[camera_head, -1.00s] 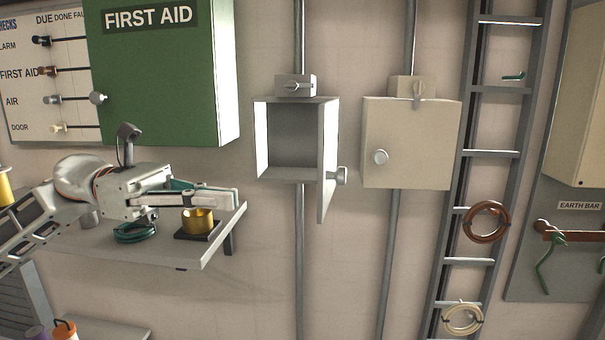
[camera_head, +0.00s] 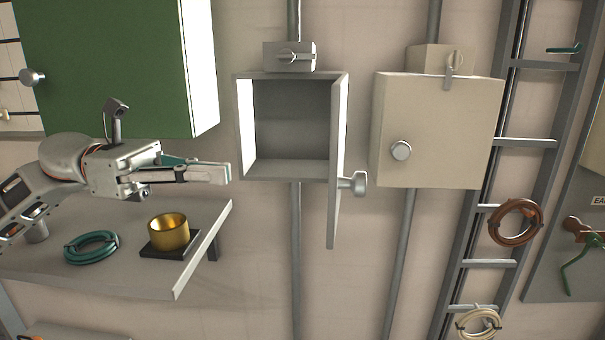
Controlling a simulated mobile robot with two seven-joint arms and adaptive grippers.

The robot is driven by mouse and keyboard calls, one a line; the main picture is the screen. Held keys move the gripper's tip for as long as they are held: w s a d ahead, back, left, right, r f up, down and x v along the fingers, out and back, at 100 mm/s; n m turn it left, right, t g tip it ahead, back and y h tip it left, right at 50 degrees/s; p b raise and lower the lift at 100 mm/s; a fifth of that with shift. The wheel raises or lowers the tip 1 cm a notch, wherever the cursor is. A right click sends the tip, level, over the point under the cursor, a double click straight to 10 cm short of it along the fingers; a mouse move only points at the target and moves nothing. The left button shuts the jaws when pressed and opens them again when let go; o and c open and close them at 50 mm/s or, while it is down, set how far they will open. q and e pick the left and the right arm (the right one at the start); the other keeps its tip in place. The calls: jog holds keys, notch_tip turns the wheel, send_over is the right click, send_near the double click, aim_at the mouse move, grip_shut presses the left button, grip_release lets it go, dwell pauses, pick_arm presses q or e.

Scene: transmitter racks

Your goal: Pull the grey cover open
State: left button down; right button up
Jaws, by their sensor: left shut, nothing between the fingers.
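The grey cover (camera_head: 338,165) is the door of a small grey wall box (camera_head: 237,130). It is hinged on the right and stands open, swung out toward me, with a round knob (camera_head: 356,184) on its outer face. The box inside looks empty. My left gripper (camera_head: 228,174) is shut and empty, in front of the wall just left of the box and apart from the cover. My right gripper is not in view.
A beige closed box (camera_head: 440,130) with a knob hangs to the right. A shelf (camera_head: 120,280) below my left arm holds a brass cup (camera_head: 169,232) and a teal coil (camera_head: 91,247). A green cabinet (camera_head: 110,70) is at upper left. A cable ladder (camera_head: 525,142) stands at right.

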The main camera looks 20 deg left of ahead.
pick_arm(q)
jog(key=p, duration=0.3)
send_near(351, 179)
jog(key=w+d, duration=0.1)
jog(key=d, duration=0.2)
jog(key=shift+w+d+f, duration=0.2)
jog(key=shift+d+f, duration=0.15)
jog(key=shift+d, duration=0.25)
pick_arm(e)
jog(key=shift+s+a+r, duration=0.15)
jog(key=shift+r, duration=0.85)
pick_arm(q)
jog(key=d+p, duration=0.1)
jog(key=d, duration=0.2)
jog(key=d+p, duration=0.1)
jog(key=d, duration=0.1)
jog(key=shift+w+d+r, duration=0.2)
jog(key=shift+d+r, duration=0.05)
jog(key=shift+d, duration=0.1)
jog(key=shift+w+d+f+p, duration=0.1)
jog(key=shift+w+d+p, duration=0.05)
jog(key=shift+d+p, duration=0.2)
jog(key=shift+w+d+f, duration=0.1)
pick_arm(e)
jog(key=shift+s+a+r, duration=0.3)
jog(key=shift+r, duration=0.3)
